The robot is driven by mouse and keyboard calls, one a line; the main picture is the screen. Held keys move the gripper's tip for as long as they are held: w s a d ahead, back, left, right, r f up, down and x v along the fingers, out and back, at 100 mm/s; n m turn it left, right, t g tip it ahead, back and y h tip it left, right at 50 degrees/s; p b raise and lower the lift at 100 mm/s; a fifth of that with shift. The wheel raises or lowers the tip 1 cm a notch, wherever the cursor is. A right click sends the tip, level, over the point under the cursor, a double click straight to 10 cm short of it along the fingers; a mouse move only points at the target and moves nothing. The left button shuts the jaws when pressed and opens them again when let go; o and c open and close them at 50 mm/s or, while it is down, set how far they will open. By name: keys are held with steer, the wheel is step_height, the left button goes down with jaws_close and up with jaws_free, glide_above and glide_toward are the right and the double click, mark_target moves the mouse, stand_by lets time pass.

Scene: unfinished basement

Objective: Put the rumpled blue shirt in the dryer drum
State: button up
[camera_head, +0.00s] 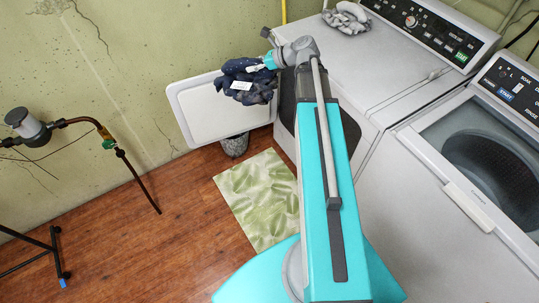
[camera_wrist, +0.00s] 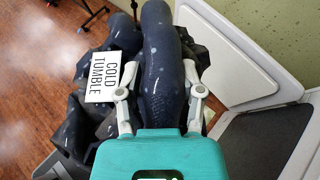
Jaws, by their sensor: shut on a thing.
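The rumpled dark blue shirt (camera_head: 262,93) hangs in folds from my gripper (camera_head: 268,66), in front of the open dryer door (camera_head: 188,110). In the wrist view the shirt (camera_wrist: 158,45) is pinched between the two pale fingers of my gripper (camera_wrist: 160,92). A white tag reading "COLD TUMBLE" (camera_wrist: 103,80) shows on it. The dryer (camera_head: 350,60) stands to the right of the shirt. Its dark front opening (camera_head: 350,128) is partly hidden behind my arm, and the inside of the drum cannot be made out.
A grey crumpled cloth (camera_head: 346,18) lies on the dryer top. A washer (camera_head: 440,235) stands at the right. A grey bin (camera_head: 235,145) sits below the door. A green leafy mat (camera_head: 255,195) lies on the floor. A pipe with a valve (camera_head: 105,140) is at the left.

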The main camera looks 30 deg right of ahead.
steer(key=w+d+f+n+g+h+b, duration=0.1)
steer(key=f+h+b, duration=0.5)
steer(key=f+b, duration=1.2)
steer(key=w+d+f+n+g+h+b, duration=0.1)
steer(key=d+f+n+g+h+b, duration=0.3)
steer(key=f+b, duration=1.5)
steer(key=w+d+f+n+g+h+b, duration=0.2)
steer(key=f+h+b, duration=0.6)
steer(key=f+b, duration=1.1)
steer(key=shift+d+f+n+g, duration=0.6)
steer(key=shift+f+n, duration=0.7)
steer(key=shift+f, duration=1.4)
steer(key=shift+d, duration=0.2)
steer(key=w+d, duration=0.2)
steer(key=d, duration=3.4)
steer(key=shift+w+d, duration=0.25)
steer(key=shift+w, duration=0.15)
